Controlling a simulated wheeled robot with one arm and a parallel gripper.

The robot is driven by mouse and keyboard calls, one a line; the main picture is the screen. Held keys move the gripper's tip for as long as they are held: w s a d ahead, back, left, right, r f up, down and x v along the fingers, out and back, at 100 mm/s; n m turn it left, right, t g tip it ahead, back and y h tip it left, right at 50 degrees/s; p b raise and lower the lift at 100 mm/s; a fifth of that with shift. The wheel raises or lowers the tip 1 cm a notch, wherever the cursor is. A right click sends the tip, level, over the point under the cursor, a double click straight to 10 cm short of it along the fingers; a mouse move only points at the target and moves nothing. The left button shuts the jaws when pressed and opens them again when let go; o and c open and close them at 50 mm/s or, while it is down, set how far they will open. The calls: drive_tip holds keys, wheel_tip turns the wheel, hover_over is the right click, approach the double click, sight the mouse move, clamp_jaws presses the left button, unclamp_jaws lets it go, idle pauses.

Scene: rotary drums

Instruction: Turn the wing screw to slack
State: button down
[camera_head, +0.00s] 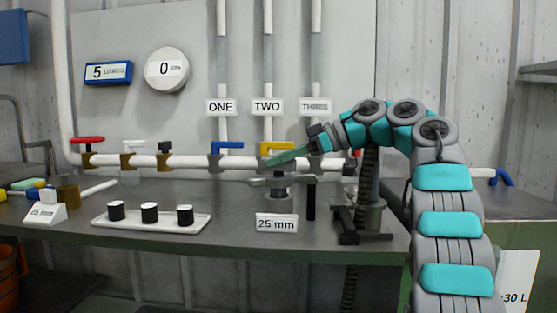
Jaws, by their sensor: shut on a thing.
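My gripper (284,158) reaches in from the right, its narrow greenish fingers pointing left and slightly down. It is just above the grey clamp fixture (279,200) behind the "25 mm" sign. The wing screw (279,181) appears to be the grey piece with flat wings to either side on top of that fixture. The fingers are shut at its top. The exact contact is small and partly hidden by the fingers.
A white pipe (190,162) with a red valve handle (88,139), a blue one (228,145) and a yellow one (281,145) runs behind. A white tray (130,223) with three black-and-white cylinders stands left. A dark post (311,200) stands just right of the fixture.

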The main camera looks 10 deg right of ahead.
drive_tip(key=shift+r, duration=0.1)
drive_tip(key=c, duration=0.8)
unclamp_jaws()
drive_tip(key=shift+s, duration=0.1)
